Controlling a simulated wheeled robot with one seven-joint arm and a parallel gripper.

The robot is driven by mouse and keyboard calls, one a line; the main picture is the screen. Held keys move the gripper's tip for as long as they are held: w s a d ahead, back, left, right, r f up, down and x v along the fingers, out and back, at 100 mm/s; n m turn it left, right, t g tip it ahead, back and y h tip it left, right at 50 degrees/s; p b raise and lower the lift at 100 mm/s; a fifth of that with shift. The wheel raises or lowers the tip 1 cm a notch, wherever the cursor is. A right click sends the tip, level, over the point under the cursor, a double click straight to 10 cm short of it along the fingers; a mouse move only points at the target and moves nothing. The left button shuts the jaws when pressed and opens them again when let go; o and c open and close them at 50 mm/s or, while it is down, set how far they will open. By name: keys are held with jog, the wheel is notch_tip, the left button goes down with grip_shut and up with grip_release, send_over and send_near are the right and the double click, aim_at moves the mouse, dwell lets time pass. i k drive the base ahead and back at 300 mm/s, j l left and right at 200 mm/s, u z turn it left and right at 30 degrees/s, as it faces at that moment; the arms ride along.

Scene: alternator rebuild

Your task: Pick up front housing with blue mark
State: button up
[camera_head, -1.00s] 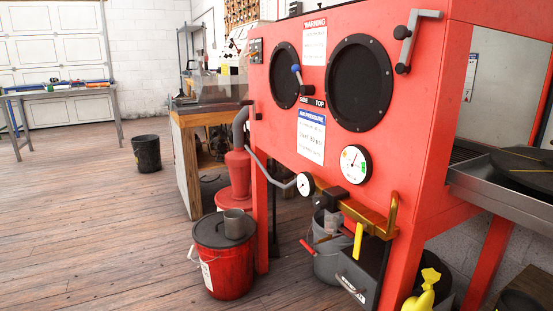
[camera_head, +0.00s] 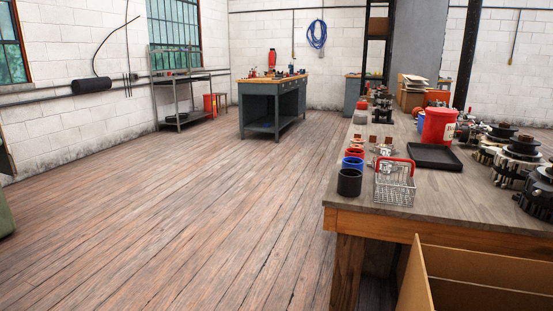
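No front housing with a blue mark can be made out in the head view. Several dark and metallic round alternator-like parts (camera_head: 515,165) stand on the right side of a long wooden workbench (camera_head: 455,204). They are small and partly cut off by the right edge, and no blue mark shows on them. Some small metal parts (camera_head: 381,150) lie further back on the bench. My gripper is not in view.
On the bench are a wire basket (camera_head: 394,186), a black tray (camera_head: 433,157), a red bucket (camera_head: 438,127) and a black cup (camera_head: 349,182). An open cardboard box (camera_head: 430,275) is below its near edge. A grey-green workbench (camera_head: 260,123) stands further back. The wooden floor at left is clear.

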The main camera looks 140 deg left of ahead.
aim_at(371, 164)
jog(key=u, duration=3.85)
jog(key=i+j+z, duration=0.15)
jog(key=z, duration=0.2)
jog(key=i+j+z, duration=0.1)
jog(key=j+z, duration=0.25)
jog(key=i+j+z, duration=0.1)
jog(key=j+z, duration=0.15)
jog(key=z, duration=0.15)
